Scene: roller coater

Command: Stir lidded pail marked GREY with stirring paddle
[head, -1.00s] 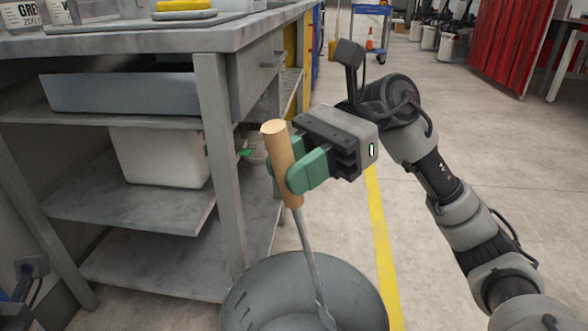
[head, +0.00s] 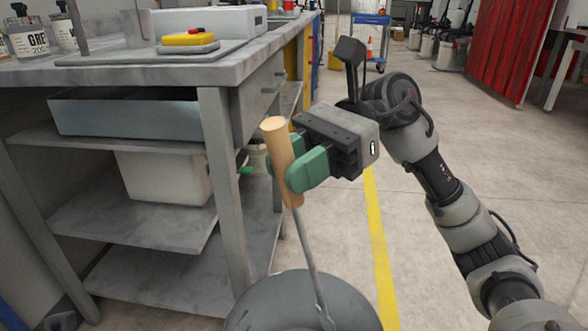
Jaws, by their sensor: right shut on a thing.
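My right gripper (head: 294,165) is shut on the wooden handle (head: 280,155) of the stirring paddle. The paddle hangs down at a slight tilt, and its thin metal shaft (head: 307,245) runs down to the mouth of a grey metal pail (head: 265,309). The pail stands at the bottom edge of the head view and is partly cut off. Its mouth looks open, and no marking shows on the part in view. The paddle's lower end is at the pail's mouth, but I cannot tell its depth or whether it touches the pail. My left gripper is not in view.
A grey workbench (head: 222,150) with shelves stands close on the left. A white bin (head: 165,178) sits on a shelf. Open floor with a yellow line (head: 380,255) lies to the right.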

